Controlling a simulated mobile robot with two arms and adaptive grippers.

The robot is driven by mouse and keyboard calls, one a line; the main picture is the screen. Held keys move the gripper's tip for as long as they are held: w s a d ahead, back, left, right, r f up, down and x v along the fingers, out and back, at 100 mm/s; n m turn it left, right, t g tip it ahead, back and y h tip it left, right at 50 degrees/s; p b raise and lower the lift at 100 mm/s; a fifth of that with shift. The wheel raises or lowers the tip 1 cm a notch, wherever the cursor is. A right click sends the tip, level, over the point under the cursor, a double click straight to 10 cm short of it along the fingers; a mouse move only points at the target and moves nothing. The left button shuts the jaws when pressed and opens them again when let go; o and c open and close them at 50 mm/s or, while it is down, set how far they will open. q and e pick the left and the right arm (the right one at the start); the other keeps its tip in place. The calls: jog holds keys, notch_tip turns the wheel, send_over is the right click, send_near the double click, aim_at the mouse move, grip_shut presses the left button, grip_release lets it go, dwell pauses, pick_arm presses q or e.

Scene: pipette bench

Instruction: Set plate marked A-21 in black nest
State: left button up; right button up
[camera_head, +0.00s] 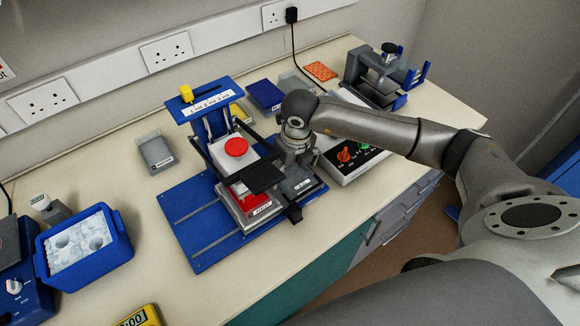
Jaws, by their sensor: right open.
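A red plate (246,191) with a white front label sits in a pale holder on the blue board, at the middle of the head view. The label is too small to read for certain. My right gripper (277,192) is open just above and beside this plate, its dark fingers hiding part of it. I cannot tell whether a finger touches the plate. I cannot make out a black nest for certain. My left gripper is not in view.
A grey tray (155,152), a blue plate (265,95) and an orange plate (320,71) lie farther back. A control box (345,160) stands right; a blue ice bucket (85,250) stands left.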

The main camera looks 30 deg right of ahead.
aim_at(293, 178)
jog(key=shift+r+p, duration=0.45)
jog(key=r+b, duration=0.1)
jog(key=r, duration=0.3)
jog(key=s+r+b, duration=0.1)
jog(key=r, duration=0.1)
jog(key=shift+r+b, duration=0.1)
jog(key=shift+b, duration=0.25)
jog(key=shift+d+r, duration=0.1)
jog(key=shift+r, duration=0.3)
jog(key=shift+s, duration=0.1)
